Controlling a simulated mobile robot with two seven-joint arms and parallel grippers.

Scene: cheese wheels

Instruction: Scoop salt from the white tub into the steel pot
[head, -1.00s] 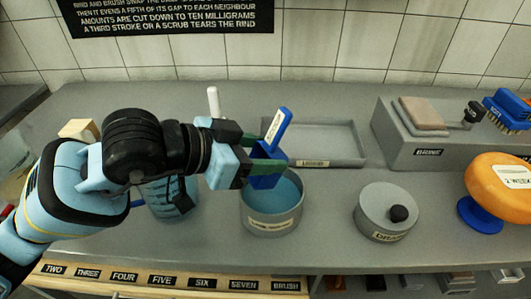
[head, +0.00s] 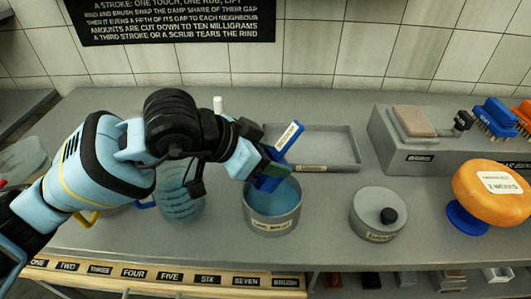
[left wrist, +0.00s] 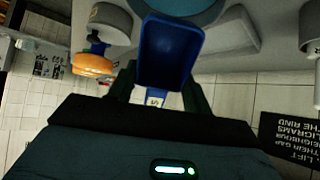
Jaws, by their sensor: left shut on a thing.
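My left gripper (head: 262,166) is shut on a blue scoop (head: 267,183) with a pale label on its handle. It holds the scoop tilted over the steel pot (head: 272,218), its bowl low at the pot's mouth. The pot contains blue liquid; I cannot tell whether the scoop touches it. In the left wrist view the scoop's hollow (left wrist: 170,50) looks plain blue, with no white salt visible. I cannot make out a white tub; a pale blue ribbed vessel (head: 180,203) stands partly behind my left arm. My right gripper is not in view.
A lidded grey pot (head: 379,214) and an orange cheese wheel (head: 494,190) on a blue stand are to the right. A shallow grey tray (head: 335,140) lies behind the steel pot. A grey block (head: 385,135) carries a pad and brushes. Numbered labels line the front edge.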

